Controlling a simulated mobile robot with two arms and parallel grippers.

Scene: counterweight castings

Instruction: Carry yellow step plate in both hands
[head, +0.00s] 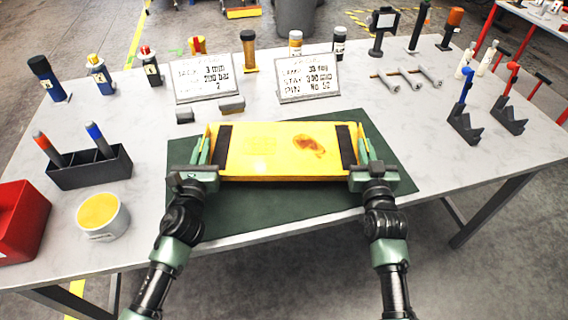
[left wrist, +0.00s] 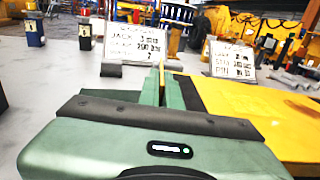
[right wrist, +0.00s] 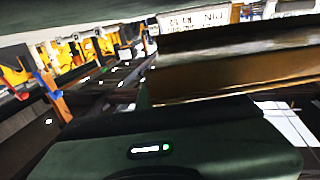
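The yellow step plate (head: 262,160) is a wide yellow piece with a black strip near each end and a brown stain right of its middle. It shows over the dark green mat (head: 300,208); I cannot tell whether it touches it. My left gripper (head: 202,150) is shut on the plate's left end; a thin yellow edge shows between its fingers in the left wrist view (left wrist: 162,78). My right gripper (head: 367,150) is at the right end and looks shut on it, though its fingertips are partly hidden. The plate also shows in the right wrist view (right wrist: 230,75).
Two signs (head: 203,77) (head: 308,78) and small grey blocks (head: 232,104) stand behind the plate. At left are a black holder (head: 90,170), a yellow-filled tub (head: 101,215) and a red bin (head: 20,222). Black stands (head: 465,124) are at right. The table's right front is clear.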

